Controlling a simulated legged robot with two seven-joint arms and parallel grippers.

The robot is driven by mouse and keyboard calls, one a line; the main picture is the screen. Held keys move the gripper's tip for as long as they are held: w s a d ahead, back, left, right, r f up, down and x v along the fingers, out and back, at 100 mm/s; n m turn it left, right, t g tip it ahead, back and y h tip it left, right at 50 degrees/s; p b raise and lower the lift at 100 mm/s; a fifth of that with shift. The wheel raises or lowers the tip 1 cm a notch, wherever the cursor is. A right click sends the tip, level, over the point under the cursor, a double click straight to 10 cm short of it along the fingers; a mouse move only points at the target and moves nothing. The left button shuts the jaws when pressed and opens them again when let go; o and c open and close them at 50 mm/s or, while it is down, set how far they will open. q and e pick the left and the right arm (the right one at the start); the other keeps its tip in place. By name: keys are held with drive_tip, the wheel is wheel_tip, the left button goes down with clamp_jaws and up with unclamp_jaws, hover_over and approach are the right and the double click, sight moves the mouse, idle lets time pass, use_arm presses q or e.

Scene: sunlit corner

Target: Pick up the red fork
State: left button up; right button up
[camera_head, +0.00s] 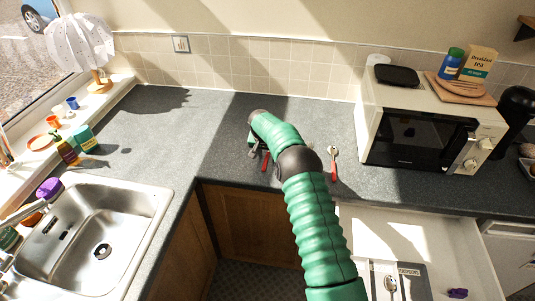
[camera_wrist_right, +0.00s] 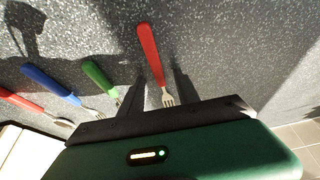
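The red fork (camera_wrist_right: 151,52) lies on the dark speckled worktop in the right wrist view, its metal tines nearest my gripper. My right gripper (camera_wrist_right: 158,92) is open, with a dark finger on each side of the tines. Neither finger visibly touches the fork. In the head view my right gripper (camera_head: 254,152) is low over the worktop at the back, largely covered by my green arm. A short red handle (camera_head: 265,162) shows beside it and seems to be the fork's. My left gripper is not in view.
Beside the fork lie a green-handled fork (camera_wrist_right: 100,82), a blue-handled fork (camera_wrist_right: 50,80) and a red-handled spoon (camera_head: 333,166). A microwave (camera_head: 415,130) stands to the right, a sink (camera_head: 95,235) to the left. An open drawer (camera_head: 385,235) is at the front right.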

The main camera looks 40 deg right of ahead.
drive_tip(key=shift+w+d+f, duration=0.15)
drive_tip(key=shift+c, duration=0.4)
clamp_jaws()
